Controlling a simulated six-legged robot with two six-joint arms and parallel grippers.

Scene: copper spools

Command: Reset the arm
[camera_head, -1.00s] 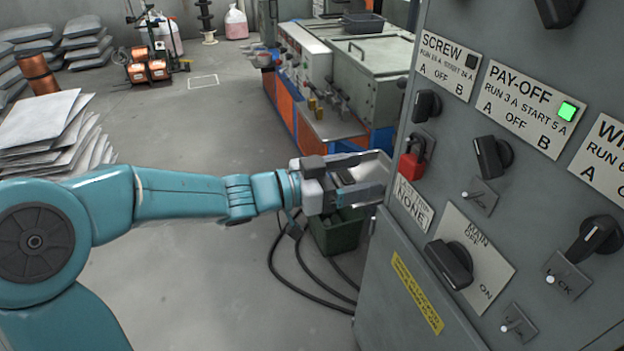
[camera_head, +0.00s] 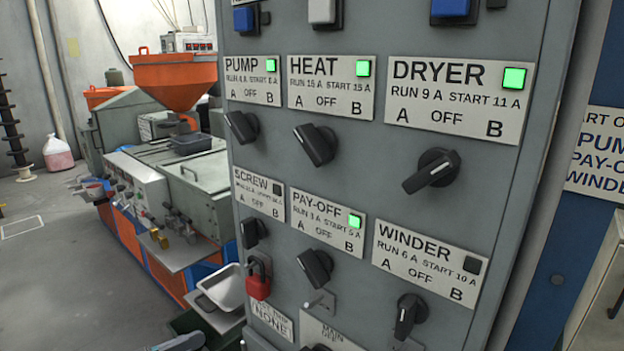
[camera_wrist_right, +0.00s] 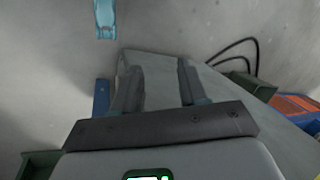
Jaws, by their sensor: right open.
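My right gripper (camera_wrist_right: 160,88) shows in the right wrist view. Its two fingers are apart, with only a plain grey surface behind the gap and nothing held. In the head view a grey sliver (camera_head: 180,343) at the bottom edge may be part of a gripper; I cannot tell whose. My left gripper is not seen for certain. The grey control panel (camera_head: 380,215) fills the middle of the head view, with black rotary switches. The green lamps by PUMP, HEAT, DRYER and PAY-OFF are lit; those by SCREW and WINDER are dark.
A red padlock (camera_head: 258,282) hangs at the panel's left edge. Behind it stand an orange hopper (camera_head: 175,78) and a grey and orange machine (camera_head: 140,185). A metal tray (camera_head: 225,288) is beside the panel. Black cables (camera_wrist_right: 245,50) show in the wrist view.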

